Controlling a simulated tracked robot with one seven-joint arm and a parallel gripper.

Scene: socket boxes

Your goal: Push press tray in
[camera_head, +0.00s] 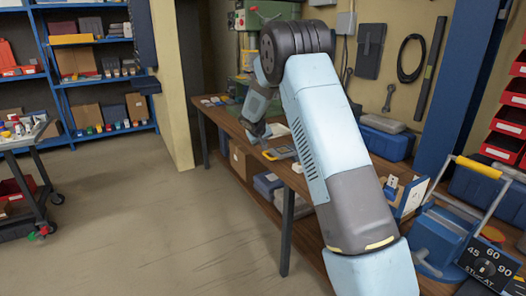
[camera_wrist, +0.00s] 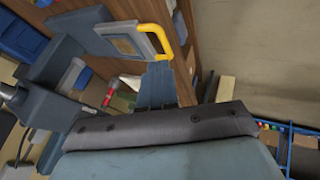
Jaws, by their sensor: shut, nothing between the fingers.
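The press tray (camera_wrist: 122,45) is a flat grey plate with a brown patch and a yellow handle (camera_wrist: 162,38), in the upper middle of the wrist view. It sticks out of a dark blue-grey press body (camera_wrist: 72,50). In the head view the tray (camera_head: 284,152) lies on the bench just right of my gripper, its yellow end toward the bench's front edge. My gripper (camera_wrist: 156,68) is shut and empty, its tips close to the handle. I cannot tell whether they touch.
The wooden bench (camera_head: 225,118) runs along the wall, with boxes on a lower shelf. A blue toolbox (camera_head: 385,143) stands behind my arm. A blue device with a yellow-gripped lever (camera_head: 478,167) stands at the right. The floor (camera_head: 150,220) left of the bench is clear.

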